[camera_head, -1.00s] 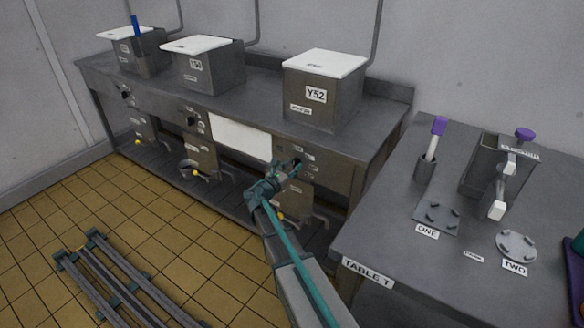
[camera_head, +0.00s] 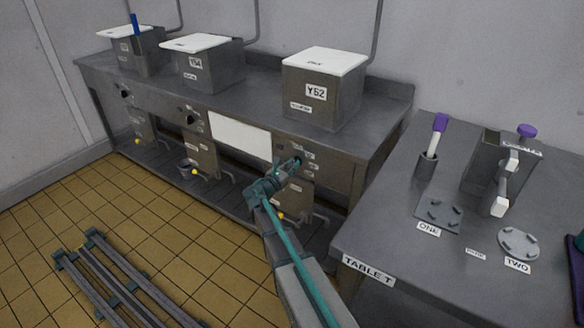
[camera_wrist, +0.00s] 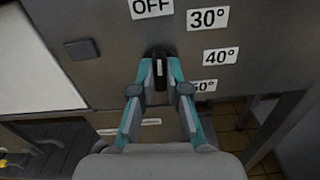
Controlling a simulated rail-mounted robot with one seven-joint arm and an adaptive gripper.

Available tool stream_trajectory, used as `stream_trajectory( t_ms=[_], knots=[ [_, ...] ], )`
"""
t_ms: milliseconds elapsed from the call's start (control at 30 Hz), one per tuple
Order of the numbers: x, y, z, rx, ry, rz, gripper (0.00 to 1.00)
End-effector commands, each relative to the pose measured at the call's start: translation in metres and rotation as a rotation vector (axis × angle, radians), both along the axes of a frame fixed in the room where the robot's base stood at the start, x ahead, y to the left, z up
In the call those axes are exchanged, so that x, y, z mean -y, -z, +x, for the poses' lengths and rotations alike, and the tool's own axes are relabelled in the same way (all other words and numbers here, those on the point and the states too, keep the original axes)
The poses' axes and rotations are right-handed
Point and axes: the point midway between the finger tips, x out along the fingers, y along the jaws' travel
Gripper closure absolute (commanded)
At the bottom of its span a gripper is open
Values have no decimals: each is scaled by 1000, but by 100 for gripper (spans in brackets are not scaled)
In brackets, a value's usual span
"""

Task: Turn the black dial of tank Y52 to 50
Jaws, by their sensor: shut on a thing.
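Tank Y52 (camera_head: 322,88) is a grey metal box with a white lid on the back counter. Below it on the counter's front panel is the black dial (camera_wrist: 160,70), seen in the wrist view under the OFF label (camera_wrist: 152,8). Labels 30° (camera_wrist: 208,18), 40° (camera_wrist: 220,56) and a partly covered 50° (camera_wrist: 203,86) curve down its right side. My gripper (camera_wrist: 160,82) has its teal fingers shut on the dial, one on each side. The dial's light mark looks roughly upright, toward OFF. In the head view my gripper (camera_head: 290,168) reaches the panel and hides most of the dial.
Two more tanks, Y54 (camera_head: 205,66) and one at far left (camera_head: 138,50), stand along the counter. Table T (camera_head: 375,240) is close on the right, holding a purple-handled tool (camera_head: 437,135) and plates. Rails (camera_head: 120,280) lie on the tiled floor.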

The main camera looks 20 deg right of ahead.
Motion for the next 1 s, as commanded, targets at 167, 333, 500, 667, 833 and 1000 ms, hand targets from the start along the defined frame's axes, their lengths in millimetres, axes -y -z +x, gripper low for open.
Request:
stream_trajectory(
  t_ms=[167,333,500,667,833,1000],
  knots=[
    [0,5,-1,107,-1,65,100],
    [1,6,-2,238,-1,144,100],
    [1,6,-2,376,0,231,100],
    [1,6,-3,507,-1,310,100],
    [2,7,-3,645,-1,395,100],
    [2,8,-3,782,0,481,100]
  ],
)
